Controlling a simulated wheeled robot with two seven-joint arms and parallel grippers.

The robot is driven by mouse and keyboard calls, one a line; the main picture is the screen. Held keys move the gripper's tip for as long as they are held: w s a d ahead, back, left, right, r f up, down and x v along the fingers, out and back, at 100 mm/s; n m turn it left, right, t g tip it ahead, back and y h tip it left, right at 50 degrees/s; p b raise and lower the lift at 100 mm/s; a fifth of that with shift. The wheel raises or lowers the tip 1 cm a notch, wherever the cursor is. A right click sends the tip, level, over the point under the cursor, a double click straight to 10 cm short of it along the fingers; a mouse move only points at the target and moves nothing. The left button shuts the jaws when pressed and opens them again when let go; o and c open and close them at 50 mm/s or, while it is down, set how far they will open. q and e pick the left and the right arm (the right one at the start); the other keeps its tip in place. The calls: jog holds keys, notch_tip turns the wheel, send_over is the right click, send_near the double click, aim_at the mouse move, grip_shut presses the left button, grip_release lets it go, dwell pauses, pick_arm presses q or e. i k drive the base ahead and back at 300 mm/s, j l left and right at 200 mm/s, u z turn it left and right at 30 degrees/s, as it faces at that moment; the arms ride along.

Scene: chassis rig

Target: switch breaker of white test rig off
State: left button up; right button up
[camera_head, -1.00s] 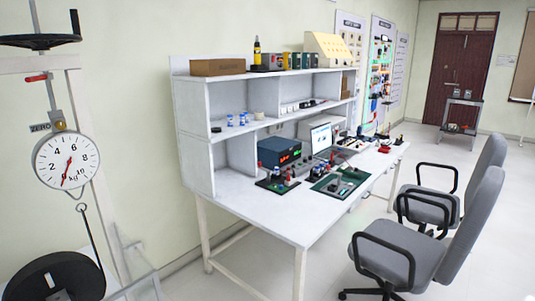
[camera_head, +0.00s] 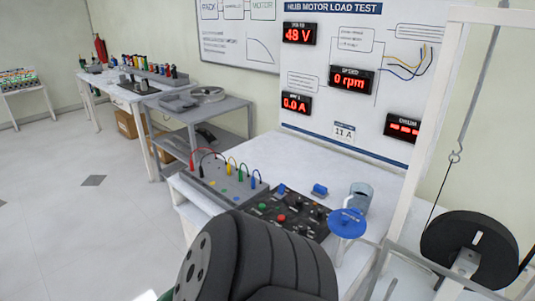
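The white test rig has a white back panel (camera_head: 300,60) headed "HUB MOTOR LOAD TEST". Its red displays read 48 V (camera_head: 299,34), 0 rpm (camera_head: 351,80) and 0.0 A (camera_head: 296,103); another (camera_head: 402,127) shows only dashes. A black control box (camera_head: 283,212) with coloured knobs and a red button lies on the white bench (camera_head: 330,165). I cannot make out which part is the breaker. A large black ribbed wheel (camera_head: 275,260) fills the bottom middle and covers the bench's front. Neither gripper is in view.
A grey terminal box (camera_head: 222,185) with coloured leads sits left of the control box. A blue handwheel (camera_head: 347,223) and a grey cup (camera_head: 361,196) stand to the right. A pale frame post (camera_head: 425,130) and black disc (camera_head: 468,250) are at right. Left floor is clear.

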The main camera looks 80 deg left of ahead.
aim_at(282, 186)
jog(key=u, duration=2.45)
